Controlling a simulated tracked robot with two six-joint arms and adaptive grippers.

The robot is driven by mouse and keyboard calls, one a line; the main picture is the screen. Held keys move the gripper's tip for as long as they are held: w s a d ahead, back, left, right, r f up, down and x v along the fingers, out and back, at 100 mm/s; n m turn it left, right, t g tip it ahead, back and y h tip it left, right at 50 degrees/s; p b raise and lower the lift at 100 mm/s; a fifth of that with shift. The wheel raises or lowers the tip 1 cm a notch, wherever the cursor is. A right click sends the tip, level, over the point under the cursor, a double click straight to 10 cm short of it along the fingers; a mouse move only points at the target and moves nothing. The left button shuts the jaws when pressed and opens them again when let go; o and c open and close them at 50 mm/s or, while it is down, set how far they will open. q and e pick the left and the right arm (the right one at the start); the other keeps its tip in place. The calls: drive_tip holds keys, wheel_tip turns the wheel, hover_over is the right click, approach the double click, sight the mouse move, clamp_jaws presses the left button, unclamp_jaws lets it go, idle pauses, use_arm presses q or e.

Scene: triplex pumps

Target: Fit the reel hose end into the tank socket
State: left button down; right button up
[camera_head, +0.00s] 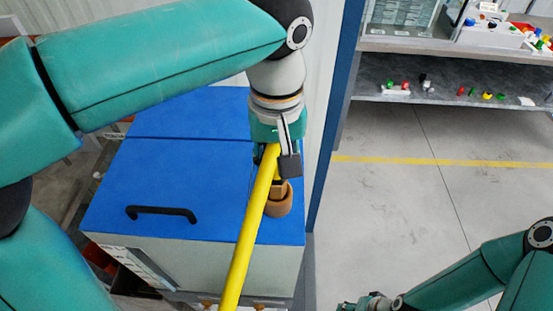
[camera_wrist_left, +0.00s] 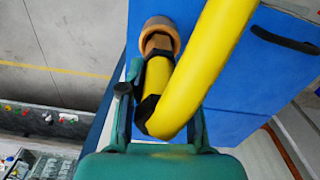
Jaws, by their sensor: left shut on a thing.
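The reel hose (camera_head: 246,230) is thick and yellow and runs from the bottom of the head view up to my left gripper (camera_head: 277,160). My left gripper is shut on the hose near its brass-coloured end; it also shows in the wrist view (camera_wrist_left: 158,112), with the bent hose (camera_wrist_left: 212,55) between its fingers. The brass hose end (camera_wrist_left: 158,46) meets the brown round tank socket (camera_wrist_left: 163,24), also seen in the head view (camera_head: 280,205). How deep it sits is hidden. My right gripper (camera_head: 368,303) is at the bottom edge, far from the hose, its jaws unclear.
The socket stands on the blue-topped tank (camera_head: 190,185), near its right edge. A black handle (camera_head: 161,213) lies on the lid. A blue post (camera_head: 337,110) rises just right of the tank. Shelves (camera_head: 450,85) with small coloured parts stand at the back right; the floor before them is clear.

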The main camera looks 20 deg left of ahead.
drive_tip(key=shift+r, duration=0.2)
drive_tip(key=shift+r+p, duration=0.25)
drive_tip(key=shift+p, duration=0.2)
drive_tip(key=shift+r, duration=0.25)
idle(2.3)
drive_tip(key=shift+r+p, duration=0.3)
drive_tip(key=shift+p, duration=0.2)
drive_tip(key=shift+r, duration=0.2)
idle(2.2)
drive_tip(key=shift+r+p, duration=0.2)
drive_tip(key=shift+p, duration=0.2)
drive_tip(key=shift+r, duration=0.25)
idle(1.2)
